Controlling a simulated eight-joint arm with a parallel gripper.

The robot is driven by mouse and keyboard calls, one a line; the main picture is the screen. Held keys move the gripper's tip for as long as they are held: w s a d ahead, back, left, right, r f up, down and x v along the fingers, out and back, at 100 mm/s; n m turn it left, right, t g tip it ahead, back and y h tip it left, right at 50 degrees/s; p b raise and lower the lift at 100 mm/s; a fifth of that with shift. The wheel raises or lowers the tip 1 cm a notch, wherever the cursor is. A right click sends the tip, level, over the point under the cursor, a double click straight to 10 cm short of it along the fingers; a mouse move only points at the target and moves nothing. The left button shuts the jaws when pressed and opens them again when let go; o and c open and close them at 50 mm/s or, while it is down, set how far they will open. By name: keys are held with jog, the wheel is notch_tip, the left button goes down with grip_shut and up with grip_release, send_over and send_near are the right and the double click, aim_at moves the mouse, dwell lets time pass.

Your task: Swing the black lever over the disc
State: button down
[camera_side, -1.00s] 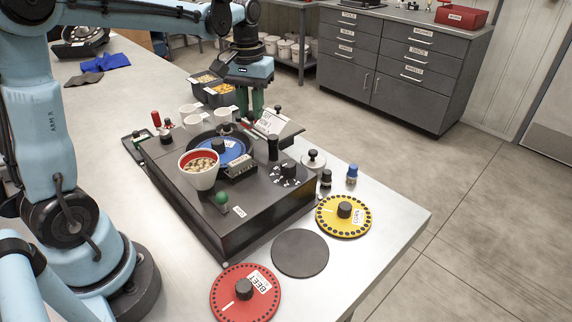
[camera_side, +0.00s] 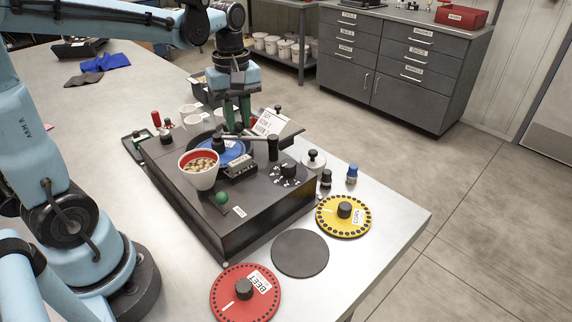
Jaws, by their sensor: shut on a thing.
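The black lever (camera_side: 256,137) is a dark bar at the back of the black seed meter (camera_side: 240,205). It runs from a black post (camera_side: 272,148) leftward to my gripper. My gripper (camera_side: 238,122) points down with its green fingers shut on the lever's knob end, which the fingers partly hide. The blue disc (camera_side: 234,149) sits in the meter's round seat, just in front of the fingers. The lever end is at the disc's back edge.
A yellow disc (camera_side: 330,222), a red disc (camera_side: 228,302) and a plain dark disc (camera_side: 300,254) lie on the table in front. White cups stand behind the meter. A label card (camera_side: 268,122) stands close right of my gripper. A green knob (camera_side: 222,197) sits on the meter's front.

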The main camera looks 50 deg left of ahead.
jog(key=shift+s+d+n, duration=0.15)
jog(key=shift+d+n, duration=0.05)
jog(key=shift+n, duration=0.1)
jog(key=c, duration=0.9)
grip_release()
jog(key=shift+c, duration=0.2)
jog(key=shift+r, duration=0.1)
notch_tip(320, 180, up, 12)
jog(key=m+t, duration=0.3)
jog(key=m, duration=0.4)
send_near(238, 124)
jog(key=d+f, duration=0.2)
jog(key=d, duration=0.2)
jog(key=shift+s+d+f+m+t, duration=0.4)
jog(key=shift+d+f+m+t, duration=0.25)
jog(key=shift+f+m, duration=0.65)
jog(key=shift+s+d+f+m+t, duration=0.4)
jog(key=shift+f+m+t, duration=0.35)
jog(key=shift+f+m, duration=0.55)
jog(key=shift+s+d+f+m+t, duration=0.4)
jog(key=shift+d+f+m+t, duration=0.25)
jog(key=shift+f+m, duration=0.65)
